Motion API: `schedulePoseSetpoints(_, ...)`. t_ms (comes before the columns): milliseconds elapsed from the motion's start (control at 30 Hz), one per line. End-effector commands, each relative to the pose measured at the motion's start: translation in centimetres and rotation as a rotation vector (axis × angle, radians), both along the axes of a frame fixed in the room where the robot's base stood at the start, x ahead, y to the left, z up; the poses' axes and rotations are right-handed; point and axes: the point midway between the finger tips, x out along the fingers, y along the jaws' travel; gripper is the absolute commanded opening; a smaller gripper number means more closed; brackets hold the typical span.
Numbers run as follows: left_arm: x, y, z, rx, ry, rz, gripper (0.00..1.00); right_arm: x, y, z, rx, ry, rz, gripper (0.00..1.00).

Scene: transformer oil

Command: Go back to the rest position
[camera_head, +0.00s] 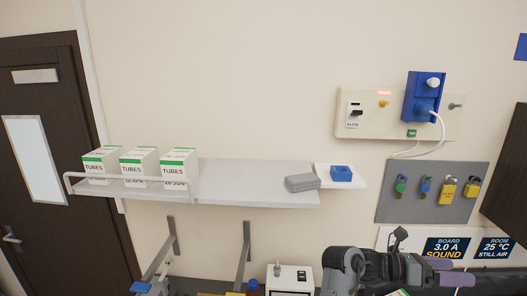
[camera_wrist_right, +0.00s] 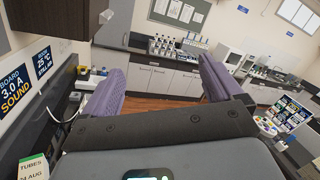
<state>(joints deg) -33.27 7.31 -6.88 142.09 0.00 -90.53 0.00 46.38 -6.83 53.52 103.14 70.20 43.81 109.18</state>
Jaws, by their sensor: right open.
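My right gripper (camera_head: 458,272) is low at the right in the head view, with its purple fingers pointing right. In the right wrist view its two purple fingers (camera_wrist_right: 160,82) stand wide apart with nothing between them. It is open and empty, in front of the wall below the padlock board. My left gripper is in neither view.
A wall shelf (camera_head: 255,169) holds white TUBES boxes (camera_head: 139,165), grey folded cloth (camera_head: 302,183) and a blue block (camera_head: 341,174). A switch panel (camera_head: 382,125) and padlock board (camera_head: 430,208) are on the wall. A white switch box (camera_head: 289,280) stands left of my right arm. Lab counters (camera_wrist_right: 165,70) lie across open floor.

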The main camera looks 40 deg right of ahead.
Motion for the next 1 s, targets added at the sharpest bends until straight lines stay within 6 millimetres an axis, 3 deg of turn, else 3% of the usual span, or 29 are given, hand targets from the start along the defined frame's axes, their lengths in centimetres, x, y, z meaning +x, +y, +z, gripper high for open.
schedulePoseSetpoints(100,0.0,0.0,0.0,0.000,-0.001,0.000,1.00,0.1,-1.3,0.6,-0.068,0.143,0.134,0.93)
schedulePoseSetpoints(233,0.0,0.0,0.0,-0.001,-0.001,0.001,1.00,2.0,-2.2,1.2,-0.096,0.317,0.323,0.93)
schedulePoseSetpoints(367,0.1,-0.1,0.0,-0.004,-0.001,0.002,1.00,5.8,-1.9,0.9,-0.082,0.533,0.548,0.93)
schedulePoseSetpoints(467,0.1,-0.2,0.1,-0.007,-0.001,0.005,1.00,9.6,-0.4,-0.7,-0.040,0.737,0.740,0.93)
schedulePoseSetpoints(567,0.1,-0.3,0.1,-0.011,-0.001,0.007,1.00,13.7,2.5,-3.7,0.026,0.981,0.946,0.93)
schedulePoseSetpoints(633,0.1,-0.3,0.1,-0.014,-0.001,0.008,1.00,16.3,5.6,-6.8,0.084,1.182,1.099,0.93)
schedulePoseSetpoints(733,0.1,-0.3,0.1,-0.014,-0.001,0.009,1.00,18.8,10.9,-11.8,0.161,1.469,1.294,0.93)
schedulePoseSetpoints(867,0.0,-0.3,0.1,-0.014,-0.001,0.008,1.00,19.7,18.6,-17.9,0.224,1.843,1.510,0.93)
schedulePoseSetpoints(1000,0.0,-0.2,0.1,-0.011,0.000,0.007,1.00,18.1,27.6,-23.3,0.213,2.283,1.702,0.93)
